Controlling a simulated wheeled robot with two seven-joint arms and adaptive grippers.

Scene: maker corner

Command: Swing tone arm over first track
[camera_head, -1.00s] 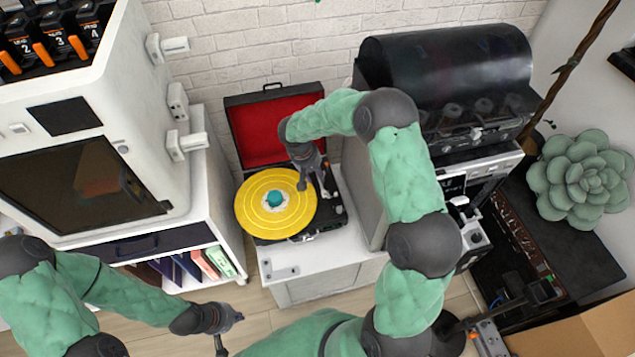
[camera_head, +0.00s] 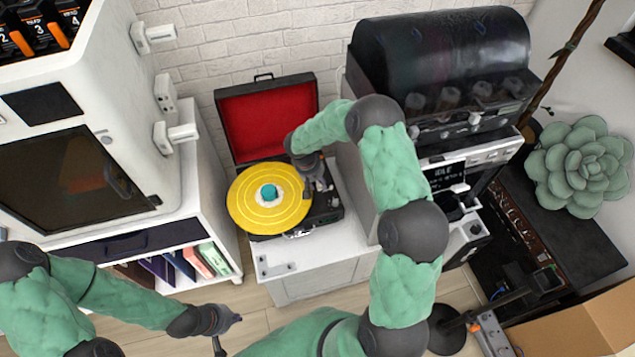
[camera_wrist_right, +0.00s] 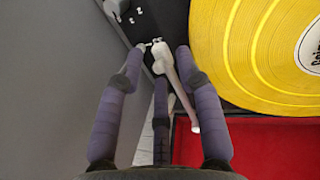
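The record player (camera_head: 335,213) stands open on a white cabinet, with a yellow record (camera_head: 245,208) on its platter. The record also shows at the upper right of the right wrist view (camera_wrist_right: 245,60). The pale tone arm (camera_wrist_right: 176,78) lies beside the record, off its grooves. My right gripper (camera_head: 317,188) points down over the player's right side and hides most of the tone arm in the head view. In the right wrist view its fingers (camera_wrist_right: 158,62) are spread either side of the tone arm, open. My left gripper (camera_head: 222,335) is low, away from the player; its fingers are unclear.
The player's red-lined lid (camera_head: 268,118) stands raised behind the record. A grey-sided machine with a dark hood (camera_head: 440,60) stands close on the right of the player. A white printer-like cabinet (camera_head: 110,75) stands at left. The white cabinet top (camera_head: 275,263) in front is mostly clear.

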